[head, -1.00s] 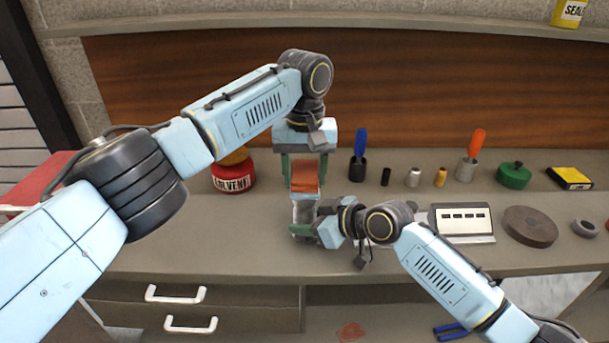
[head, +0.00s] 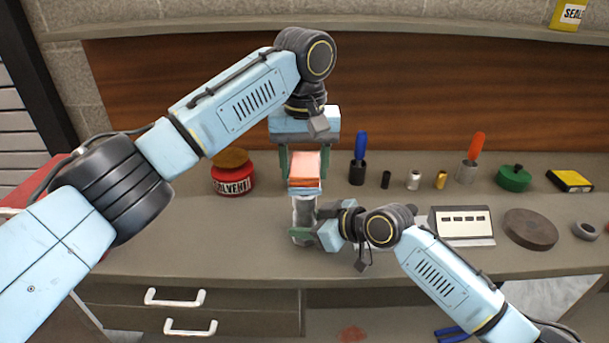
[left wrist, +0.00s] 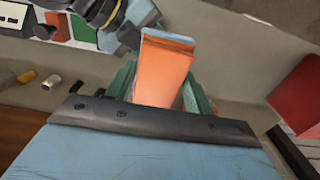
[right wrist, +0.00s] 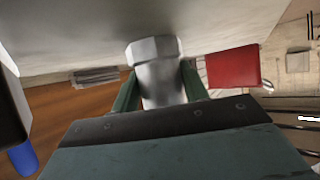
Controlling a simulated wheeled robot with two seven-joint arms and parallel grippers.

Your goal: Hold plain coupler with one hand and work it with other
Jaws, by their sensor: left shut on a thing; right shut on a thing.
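My left gripper (head: 304,164) points down over the bench, shut on an orange block (head: 304,178) with a pale blue end. The block also fills the middle of the left wrist view (left wrist: 163,72). My right gripper (head: 302,235) reaches in from the right, shut on a grey metal piece with a hex-shaped end, which looks like the plain coupler (right wrist: 158,75). In the head view the coupler (head: 303,211) stands upright just below the orange block. I cannot tell whether block and coupler touch.
On the bench, a red solvent tin (head: 232,180) stands at left. The front bench strip is clear.

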